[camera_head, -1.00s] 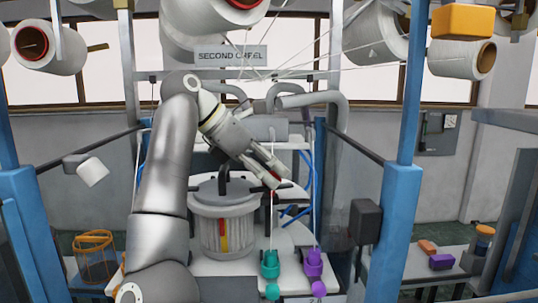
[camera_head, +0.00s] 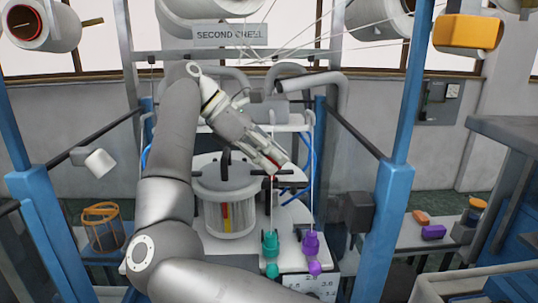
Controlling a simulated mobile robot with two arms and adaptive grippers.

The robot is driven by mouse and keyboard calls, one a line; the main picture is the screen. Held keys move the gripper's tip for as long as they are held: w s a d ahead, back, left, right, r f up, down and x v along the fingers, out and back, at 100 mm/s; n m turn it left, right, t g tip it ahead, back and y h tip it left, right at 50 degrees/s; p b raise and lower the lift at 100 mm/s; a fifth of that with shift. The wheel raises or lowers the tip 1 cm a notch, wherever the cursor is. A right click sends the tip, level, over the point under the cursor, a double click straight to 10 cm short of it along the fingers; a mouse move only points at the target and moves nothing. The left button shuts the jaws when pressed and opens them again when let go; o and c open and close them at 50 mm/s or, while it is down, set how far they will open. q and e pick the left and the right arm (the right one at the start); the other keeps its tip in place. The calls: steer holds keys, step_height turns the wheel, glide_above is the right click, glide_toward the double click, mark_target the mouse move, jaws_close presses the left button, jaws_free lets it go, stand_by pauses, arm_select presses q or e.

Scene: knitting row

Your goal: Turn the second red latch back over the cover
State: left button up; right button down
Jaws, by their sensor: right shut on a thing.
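The drum (camera_head: 228,220) is a pale ribbed cylinder with a flat grey cover (camera_head: 205,180) and a dark upright handle on top. A red and yellow strip (camera_head: 227,212) shows on its front wall. My right gripper (camera_head: 274,164) reaches down from the upper left to the right of the cover. Its fingers are shut on a small red piece, which looks like the red latch (camera_head: 273,176); the fingers hide most of it. I cannot tell its exact angle to the cover. My left gripper is out of view.
A teal peg (camera_head: 270,245) and a purple peg (camera_head: 311,245) stand at the platform's front. Blue posts (camera_head: 391,205) flank the work space. An orange wire basket (camera_head: 102,228) is at left. Orange and purple blocks (camera_head: 433,232) lie on the right bench. Yarn threads run overhead.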

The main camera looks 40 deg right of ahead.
steer(key=shift+f, duration=0.1)
steer(key=c, duration=1.7)
jaws_free()
steer(key=shift+d, duration=0.1)
steer(key=shift+c, duration=0.2)
steer(key=shift+o, duration=1)
steer(key=shift+s+d, duration=0.2)
steer(key=shift+w+a+r, duration=0.25)
steer(key=shift+a, duration=0.05)
steer(key=shift+v, duration=3.3)
steer(key=shift+r, duration=0.1)
